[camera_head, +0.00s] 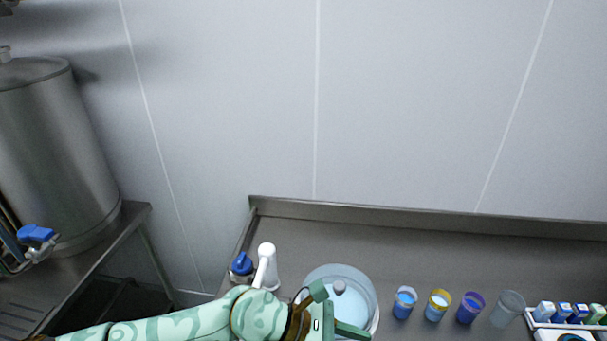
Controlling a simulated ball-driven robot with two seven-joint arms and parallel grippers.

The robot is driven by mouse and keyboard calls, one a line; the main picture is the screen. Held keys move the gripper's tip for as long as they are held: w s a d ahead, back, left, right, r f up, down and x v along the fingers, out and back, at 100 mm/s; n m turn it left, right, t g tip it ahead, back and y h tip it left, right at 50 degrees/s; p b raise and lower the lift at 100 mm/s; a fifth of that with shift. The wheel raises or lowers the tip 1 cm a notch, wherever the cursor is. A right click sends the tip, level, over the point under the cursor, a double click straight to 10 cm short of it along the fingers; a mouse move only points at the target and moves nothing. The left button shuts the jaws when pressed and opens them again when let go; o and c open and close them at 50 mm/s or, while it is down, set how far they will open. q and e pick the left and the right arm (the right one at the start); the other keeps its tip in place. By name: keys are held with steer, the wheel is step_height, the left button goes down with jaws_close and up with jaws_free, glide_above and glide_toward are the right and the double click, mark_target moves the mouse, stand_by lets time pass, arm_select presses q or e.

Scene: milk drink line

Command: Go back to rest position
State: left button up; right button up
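My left arm, pale green, comes in along the bottom from the left. Its gripper (338,311) is open, with one dark green finger pointing up and the other to the right. It is in front of a round clear-lidded vessel (361,283) with a grey knob on the counter and partly covers it. Nothing is visibly held between the fingers. I cannot tell whether the gripper touches the vessel. My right gripper is not in view.
A white tap-like fixture (266,264) and a blue-topped item (242,264) stand beside my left arm. Cups (438,305) line the steel counter (400,248) to the right, then a rack of small cartons (564,312). A steel tank (55,150) stands at left. The counter's back strip is clear.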

arm_select(q)
step_height(320, 180, up, 14)
steer(key=w+n+t+h, duration=0.3)
steer(key=n+t+h, duration=0.3)
steer(key=n+t, duration=0.45)
steer(key=w+a+n+t+y, duration=0.3)
steer(key=a+n+t+y, duration=0.3)
steer(key=n, duration=0.4)
steer(key=w+a+n+t+y, duration=0.4)
steer(key=a+n, duration=0.3)
steer(key=n, duration=0.4)
steer(key=s+a+f+n+g+y, duration=0.35)
steer(key=a+f+n+y, duration=0.35)
steer(key=a+n+y, duration=0.4)
steer(key=s+a+f+n+g+y, duration=0.3)
steer(key=s+a+f+n+g, duration=0.2)
steer(key=s+a+f+g, duration=0.65)
steer(key=s+d+f+h+b, duration=0.1)
steer(key=s+f+h+b, duration=0.2)
steer(key=f, duration=1.3)
steer(key=s+d+f+h+b, duration=0.15)
steer(key=s+f, duration=0.35)
steer(key=f, duration=1.1)
steer(key=s+f+n+g+b, duration=0.3)
steer(key=s+f+b, duration=0.1)
steer(key=s+f, duration=1.4)
steer(key=shift+s+a+f+g+b, duration=0.25)
steer(key=shift+s+a+g+b, duration=0.1)
steer(key=shift+s+a, duration=0.15)
